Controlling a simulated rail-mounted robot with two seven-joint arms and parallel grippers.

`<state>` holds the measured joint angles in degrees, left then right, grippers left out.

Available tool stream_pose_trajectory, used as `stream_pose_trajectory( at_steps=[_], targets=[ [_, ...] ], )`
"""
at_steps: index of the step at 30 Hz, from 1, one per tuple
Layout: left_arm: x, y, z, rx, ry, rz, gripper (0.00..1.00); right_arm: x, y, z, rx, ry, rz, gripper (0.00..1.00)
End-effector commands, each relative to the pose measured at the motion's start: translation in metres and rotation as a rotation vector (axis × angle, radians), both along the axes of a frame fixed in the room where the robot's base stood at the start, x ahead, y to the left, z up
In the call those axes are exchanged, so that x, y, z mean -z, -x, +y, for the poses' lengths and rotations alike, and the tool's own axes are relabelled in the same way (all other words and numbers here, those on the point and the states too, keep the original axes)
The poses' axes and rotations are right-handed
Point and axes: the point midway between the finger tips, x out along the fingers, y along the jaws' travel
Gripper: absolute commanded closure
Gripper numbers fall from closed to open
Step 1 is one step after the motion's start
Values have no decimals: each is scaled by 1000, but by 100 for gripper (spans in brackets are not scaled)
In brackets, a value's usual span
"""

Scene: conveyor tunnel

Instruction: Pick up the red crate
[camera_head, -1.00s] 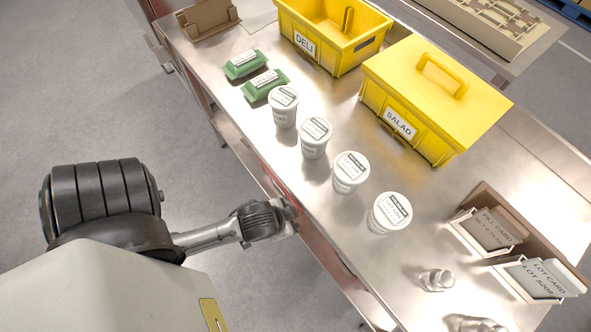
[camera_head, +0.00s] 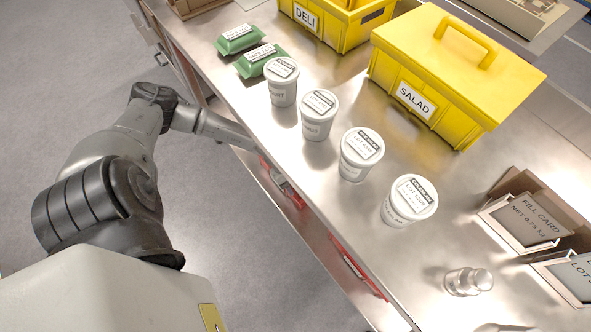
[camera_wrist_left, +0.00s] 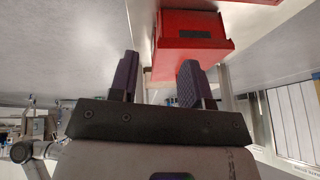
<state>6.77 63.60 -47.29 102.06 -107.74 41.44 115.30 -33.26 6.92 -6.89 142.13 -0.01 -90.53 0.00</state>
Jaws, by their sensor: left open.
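In the left wrist view a red crate (camera_wrist_left: 190,52) with a dark label plate on its front hangs in the upper middle, just beyond my left gripper (camera_wrist_left: 158,80). The gripper is open, its two dark fingers apart with nothing visible between them. The right finger overlaps the crate's lower edge in the picture; I cannot tell whether they touch. In the head view my left arm reaches below the counter's front edge, and its fingers cannot be made out. Red parts (camera_head: 358,272) show under that edge; I cannot tell which belongs to the crate. My right gripper is in neither view.
The steel counter (camera_head: 335,205) overhangs the arm. On it stand several white lidded tubs (camera_head: 361,154), green packs (camera_head: 260,60), yellow DELI (camera_head: 335,25) and SALAD (camera_head: 450,75) boxes, card holders (camera_head: 528,222) and a small metal weight (camera_head: 467,282). Open floor (camera_head: 250,250) lies left of the counter.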

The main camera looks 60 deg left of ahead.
Motion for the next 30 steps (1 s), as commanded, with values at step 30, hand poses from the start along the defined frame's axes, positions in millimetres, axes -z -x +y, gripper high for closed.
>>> stream_pose_trajectory(
  at_steps=[30],
  targets=[
    [95, 19, 123, -115, -412, 200, 56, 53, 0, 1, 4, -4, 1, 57]
  ],
)
